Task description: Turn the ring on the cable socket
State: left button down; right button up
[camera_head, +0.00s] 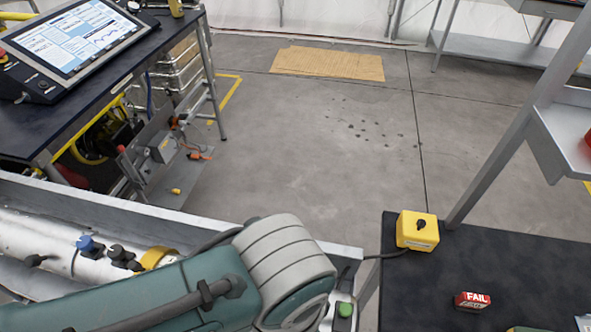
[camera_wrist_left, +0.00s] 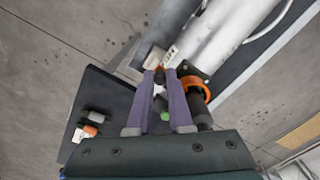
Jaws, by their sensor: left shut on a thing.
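My left gripper (camera_wrist_left: 161,76) shows only in the left wrist view, with two purple fingers. It is shut on a small part between its tips; which part is hard to tell at this size. An orange ring (camera_wrist_left: 200,92) with a black fitting sits just right of the fingers, at the end of a white tube (camera_wrist_left: 218,40). I cannot tell whether a finger touches the ring. In the head view my left arm covers the end of the white tube (camera_head: 45,228), and the gripper is hidden. My right gripper is in neither view.
A yellow box with a black knob (camera_head: 418,231) and a red FAIL block (camera_head: 472,300) stand on a dark table (camera_head: 400,290) at right. A green button (camera_head: 345,310) is near my arm. A workbench (camera_head: 115,60) with a screen is at far left. The middle floor is open.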

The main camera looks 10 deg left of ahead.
pick_arm(q)
jog(key=shift+d+n, duration=0.35)
jog(key=shift+n, duration=0.25)
jog(key=c, duration=0.8)
grip_release()
jog(key=shift+c, duration=0.2)
notch_tip(320, 180, up, 10)
jog(key=p, duration=0.2)
